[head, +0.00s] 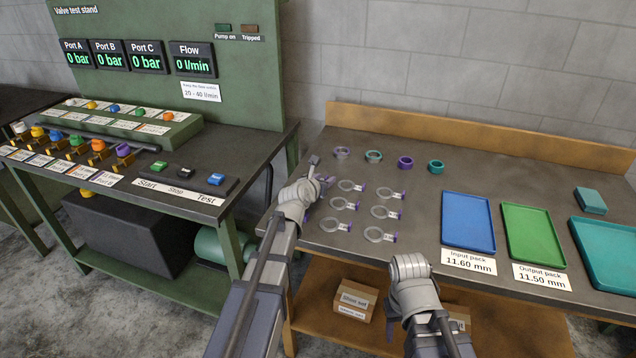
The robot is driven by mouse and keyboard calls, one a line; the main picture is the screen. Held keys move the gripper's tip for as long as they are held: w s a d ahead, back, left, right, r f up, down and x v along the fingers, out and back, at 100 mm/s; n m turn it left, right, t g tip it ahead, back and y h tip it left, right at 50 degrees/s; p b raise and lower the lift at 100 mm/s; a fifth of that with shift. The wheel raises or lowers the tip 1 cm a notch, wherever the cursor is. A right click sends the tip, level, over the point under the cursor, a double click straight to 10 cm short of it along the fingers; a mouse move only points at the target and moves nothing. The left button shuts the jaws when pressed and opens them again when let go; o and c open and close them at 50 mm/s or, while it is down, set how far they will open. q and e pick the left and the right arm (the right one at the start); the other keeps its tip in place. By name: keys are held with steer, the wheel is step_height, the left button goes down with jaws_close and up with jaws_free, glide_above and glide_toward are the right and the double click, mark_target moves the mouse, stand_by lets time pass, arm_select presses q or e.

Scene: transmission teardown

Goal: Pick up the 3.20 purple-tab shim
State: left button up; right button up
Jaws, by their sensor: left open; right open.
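Several thin ring shims with purple tabs lie flat on the grey bench in two columns. The left column has a back shim (346,186), a middle shim (338,203) and a front shim (329,224). The right column has a back shim (385,193), a middle shim (379,211) and a front shim (373,234). Their tab markings are too small to read, so I cannot tell which is 3.20. My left gripper (318,170) is open and empty, left of the back shims. My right gripper (411,275) is at the bench's front edge, its fingers mostly hidden.
Thicker purple and teal rings (405,162) stand behind the shims. A blue tray (467,221), a green tray (533,236) and a teal tray (610,255) lie to the right, near a teal block (590,201). The valve test stand (170,60) is left. A wooden ledge (480,140) backs the bench.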

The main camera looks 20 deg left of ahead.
arm_select(q)
steer(key=shift+w+f, duration=0.2)
steer(key=shift+w, duration=0.25)
steer(key=shift+s, duration=0.1)
jaws_close()
